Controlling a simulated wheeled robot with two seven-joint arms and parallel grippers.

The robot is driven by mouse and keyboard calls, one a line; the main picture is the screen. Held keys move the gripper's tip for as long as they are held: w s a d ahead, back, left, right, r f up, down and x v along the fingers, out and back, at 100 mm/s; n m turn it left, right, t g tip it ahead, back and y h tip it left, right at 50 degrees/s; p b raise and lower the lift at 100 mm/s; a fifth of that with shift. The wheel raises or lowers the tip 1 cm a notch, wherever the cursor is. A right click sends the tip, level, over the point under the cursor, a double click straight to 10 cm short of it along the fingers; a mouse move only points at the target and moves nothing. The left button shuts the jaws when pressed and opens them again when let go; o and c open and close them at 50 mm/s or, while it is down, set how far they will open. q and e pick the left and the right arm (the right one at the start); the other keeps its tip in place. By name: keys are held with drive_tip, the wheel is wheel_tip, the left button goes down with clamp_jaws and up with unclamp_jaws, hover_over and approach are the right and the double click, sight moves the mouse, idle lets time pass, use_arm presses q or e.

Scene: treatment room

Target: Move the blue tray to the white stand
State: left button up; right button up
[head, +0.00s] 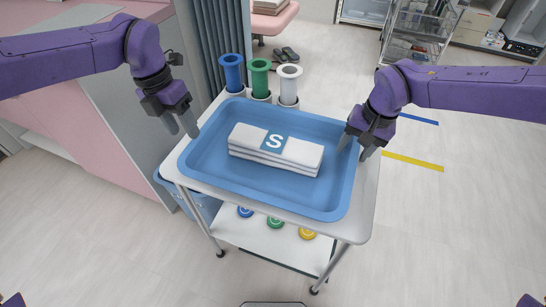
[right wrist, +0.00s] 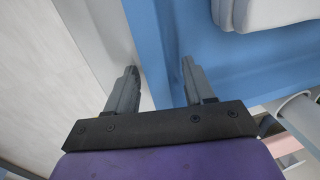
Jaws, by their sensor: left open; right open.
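The blue tray (head: 208,170) lies flat on top of a white wheeled cart (head: 367,205). A folded white cloth stack (head: 250,137) with a blue "S" label lies in the tray. My left gripper (head: 182,123) is open and empty near the tray's left rim. My right gripper (head: 355,146) is open at the tray's right rim. In the right wrist view, the blue tray's edge (right wrist: 150,50) passes between the open fingers of the right gripper (right wrist: 160,70); contact cannot be told. I cannot make out a separate white stand.
Blue (head: 232,74), green (head: 260,78) and white (head: 289,85) cylinders stand behind the tray. A pink-and-grey cabinet (head: 110,120) stands close on the left. A wire rack (head: 410,35) is at the back. Floor on the right is open, with blue and yellow (head: 412,161) strips.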

drive_tip(key=shift+r, duration=0.15)
use_arm(q)
drive_tip(key=r, duration=0.4)
drive_tip(key=shift+w+a+r, duration=0.15)
drive_tip(key=shift+a+r, duration=0.2)
use_arm(e)
wheel_tip(320, 180, up, 12)
drive_tip(key=d, duration=0.2)
drive_tip(key=shift+s+f, duration=0.25)
drive_tip(key=shift+s, duration=0.1)
